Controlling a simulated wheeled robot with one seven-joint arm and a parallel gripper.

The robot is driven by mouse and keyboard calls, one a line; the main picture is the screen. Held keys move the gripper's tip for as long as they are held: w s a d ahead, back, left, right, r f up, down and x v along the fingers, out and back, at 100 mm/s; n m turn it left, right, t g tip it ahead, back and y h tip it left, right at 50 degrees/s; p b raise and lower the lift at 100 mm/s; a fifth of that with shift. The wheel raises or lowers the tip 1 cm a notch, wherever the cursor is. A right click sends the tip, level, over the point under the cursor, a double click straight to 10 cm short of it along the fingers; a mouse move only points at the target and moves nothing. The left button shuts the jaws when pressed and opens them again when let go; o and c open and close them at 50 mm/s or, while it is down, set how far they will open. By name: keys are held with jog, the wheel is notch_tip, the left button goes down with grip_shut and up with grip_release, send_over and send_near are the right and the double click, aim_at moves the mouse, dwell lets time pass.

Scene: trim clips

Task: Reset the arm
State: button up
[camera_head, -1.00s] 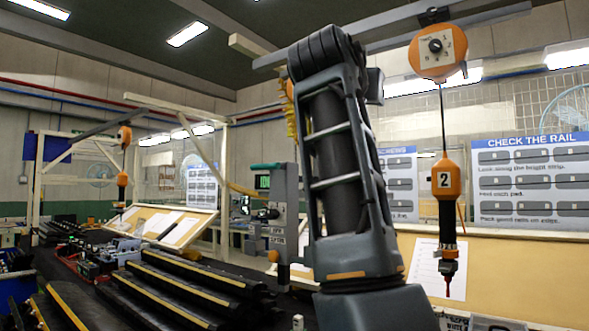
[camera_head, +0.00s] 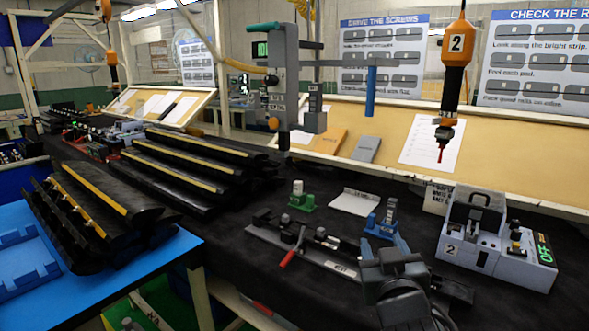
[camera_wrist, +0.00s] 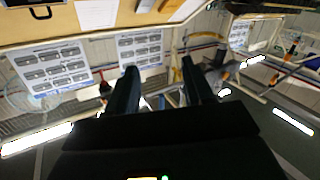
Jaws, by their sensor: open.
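My gripper (camera_wrist: 161,82) shows in the wrist view as two dark fingers standing apart, with nothing between them. The wrist view looks upside down, with wall posters and ceiling lights beyond the fingers. In the head view, a dark grey part of my arm (camera_head: 400,292) shows low at the right of centre, in front of the black bench.
The black bench (camera_head: 335,230) holds a clamp fixture with a red handle (camera_head: 292,247), a green block (camera_head: 301,198), a blue stand (camera_head: 383,222) and a grey control box (camera_head: 478,235). An orange screwdriver (camera_head: 455,75) hangs above. Black trim strips (camera_head: 185,160) lie left; a blue table (camera_head: 100,285) stands front left.

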jog(key=s+d+f+y, duration=0.1)
jog(key=s+f, duration=0.4)
jog(key=s, duration=0.3)
jog(key=s+d+f+g+y, duration=0.1)
jog(key=s+f, duration=0.3)
jog(key=s, duration=0.4)
jog(key=s+d+f, duration=0.2)
jog(key=s+f, duration=0.3)
jog(key=s, duration=0.3)
jog(key=s+d+r, duration=0.1)
jog(key=s+r, duration=0.1)
jog(key=s, duration=1)
jog(key=s+r+m+g, duration=0.1)
jog(key=s+r, duration=0.2)
jog(key=s, duration=0.9)
jog(key=shift+s+d+r+g, duration=0.25)
jog(key=shift+s+d+g, duration=0.05)
jog(key=shift+d, duration=0.1)
